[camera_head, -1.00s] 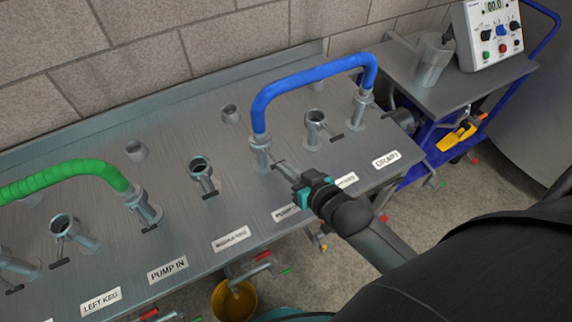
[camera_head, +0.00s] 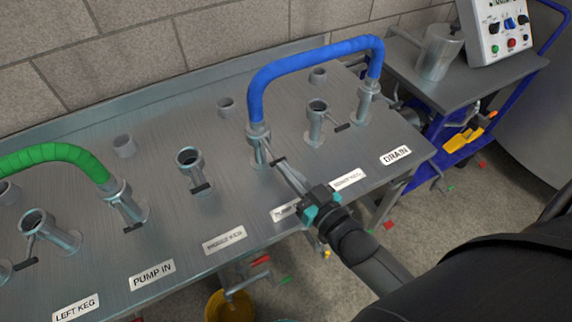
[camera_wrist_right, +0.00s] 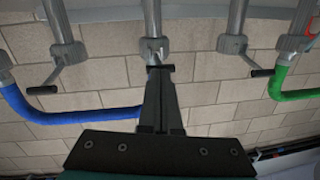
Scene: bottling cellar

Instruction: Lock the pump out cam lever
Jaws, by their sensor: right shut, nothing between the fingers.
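The pump out port seems to be the metal post (camera_head: 257,148) under the left end of the blue hose (camera_head: 318,55). The label (camera_head: 284,213) below it is partly covered by my right gripper. Its cam lever (camera_head: 278,161) sticks out from the coupling towards the right front, with a dark grip at its end. My right gripper (camera_head: 281,168) is shut and empty, its fingertips close to the lever's end. In the right wrist view, turned upside down, the fingertips (camera_wrist_right: 160,72) overlap the lever's dark grip (camera_wrist_right: 167,68); contact cannot be told. My left gripper is out of view.
The blue hose's right end sits on the post (camera_head: 368,100) behind the DRAIN label (camera_head: 396,156). An open port (camera_head: 316,122) with a lever stands between. A green hose (camera_head: 55,152) is at left. A yellow bucket (camera_head: 229,306) is below the bench; a blue cart (camera_head: 455,150) is at right.

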